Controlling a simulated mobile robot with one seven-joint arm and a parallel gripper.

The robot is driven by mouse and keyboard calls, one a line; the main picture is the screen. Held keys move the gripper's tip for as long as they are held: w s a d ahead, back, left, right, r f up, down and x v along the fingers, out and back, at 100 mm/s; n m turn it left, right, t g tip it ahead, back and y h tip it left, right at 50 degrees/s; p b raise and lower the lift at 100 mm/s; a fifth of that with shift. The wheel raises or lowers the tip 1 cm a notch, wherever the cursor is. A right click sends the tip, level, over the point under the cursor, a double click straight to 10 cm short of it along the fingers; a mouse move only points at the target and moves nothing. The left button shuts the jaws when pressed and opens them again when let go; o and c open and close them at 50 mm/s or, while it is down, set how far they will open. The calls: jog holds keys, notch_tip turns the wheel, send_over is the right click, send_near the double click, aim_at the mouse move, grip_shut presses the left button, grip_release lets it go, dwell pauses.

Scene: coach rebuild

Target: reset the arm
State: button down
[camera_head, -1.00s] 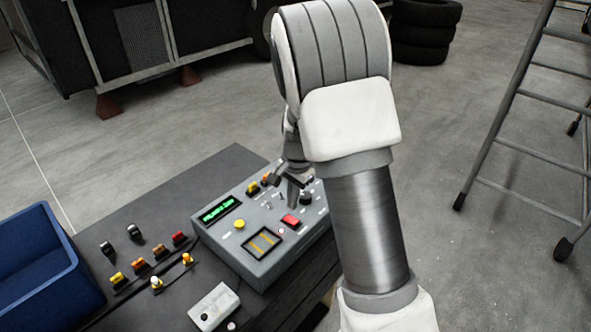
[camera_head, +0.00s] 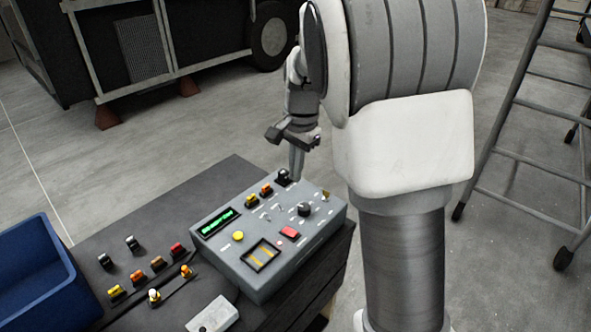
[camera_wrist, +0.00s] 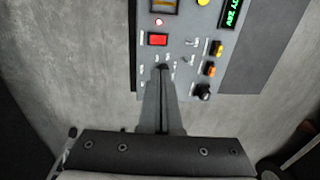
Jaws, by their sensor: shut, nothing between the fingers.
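My gripper (camera_head: 297,172) is shut and empty. In the head view it hangs in the air by the far edge of the grey control box (camera_head: 225,262), with its fingers pointing down. In the wrist view the closed fingers (camera_wrist: 163,72) reach over the box's panel and hide part of it, including most of the round black knob. That black knob (camera_head: 304,209) shows clear of the gripper in the head view. The panel also bears a red button (camera_head: 290,233), a yellow button (camera_head: 238,236) and a lit green display (camera_head: 217,222).
The box stands on a dark bench (camera_head: 150,215). Several small coloured parts (camera_head: 157,263), a white box (camera_head: 213,314) and a blue bin (camera_head: 38,270) are on its left side. A ladder (camera_head: 520,130) stands at right. A dark coach body (camera_head: 140,45) is behind.

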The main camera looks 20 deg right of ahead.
jog(key=s+a+r+n+t, duration=0.1)
jog(key=s+r+n, duration=0.3)
jog(key=s, duration=0.8)
jog(key=s+a+r+n+t, duration=0.1)
jog(key=s+r+n+t, duration=0.2)
jog(key=s+n, duration=0.4)
jog(key=shift+s+r+t+h, duration=0.35)
jog(key=shift+s+r, duration=0.2)
jog(key=shift+s, duration=2.15)
